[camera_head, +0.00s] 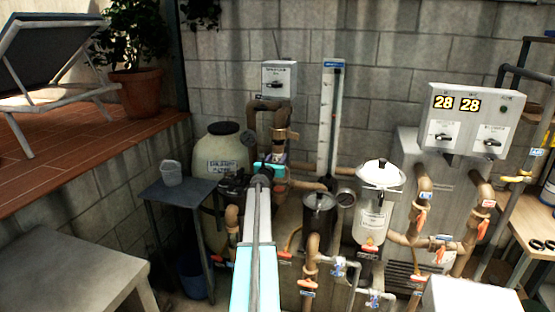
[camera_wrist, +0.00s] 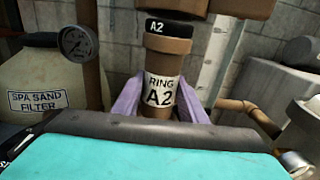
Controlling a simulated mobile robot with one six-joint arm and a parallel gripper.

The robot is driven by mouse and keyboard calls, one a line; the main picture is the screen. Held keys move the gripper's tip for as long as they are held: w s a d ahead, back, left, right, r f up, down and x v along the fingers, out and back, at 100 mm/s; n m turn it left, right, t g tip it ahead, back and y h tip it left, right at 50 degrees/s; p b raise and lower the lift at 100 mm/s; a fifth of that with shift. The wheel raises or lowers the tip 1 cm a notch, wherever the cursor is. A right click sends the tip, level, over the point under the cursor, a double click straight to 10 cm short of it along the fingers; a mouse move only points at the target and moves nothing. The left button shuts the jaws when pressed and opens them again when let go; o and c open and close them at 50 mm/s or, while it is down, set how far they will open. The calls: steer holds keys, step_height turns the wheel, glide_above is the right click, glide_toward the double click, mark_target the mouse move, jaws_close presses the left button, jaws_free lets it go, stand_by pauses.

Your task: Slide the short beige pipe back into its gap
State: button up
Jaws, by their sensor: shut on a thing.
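A short beige-brown pipe (camera_wrist: 168,46) stands upright in the middle of the wrist view, with a white label reading "RING A2". Purple fingers of my gripper (camera_wrist: 160,98) stand on both sides of its lower part, shut on it. Just above its collar is a black band (camera_wrist: 157,26) marked "A2", below a wider brown fitting (camera_wrist: 190,6). The pipe's lower end is hidden behind my gripper's body, so I cannot tell what is under it. In the head view my gripper (camera_head: 272,170) is among the pipes beside the sand filter.
The spa sand filter (camera_head: 222,150) and a pressure gauge (camera_wrist: 77,41) are close on the left. A small grey table (camera_head: 180,192) holds a cup (camera_head: 172,173). To the right are a dark canister (camera_head: 319,203), a white-lidded canister (camera_head: 375,215) and valved pipes. A grey wall is behind.

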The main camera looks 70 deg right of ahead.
steer(key=shift+d+r, duration=0.15)
steer(key=shift+d, duration=0.75)
steer(key=shift+d, duration=0.25)
steer(key=shift+c, duration=0.4)
stand_by(0.5)
steer(key=shift+d+b, duration=0.1)
steer(key=shift+b, duration=0.2)
steer(key=shift+c, duration=1)
steer(key=shift+d, duration=0.1)
steer(key=shift+d, duration=0.15)
jaws_close()
steer(key=shift+d+f+b, duration=0.2)
steer(key=shift+f+b, duration=0.15)
steer(key=shift+b, duration=0.15)
steer(key=shift+d+f, duration=0.25)
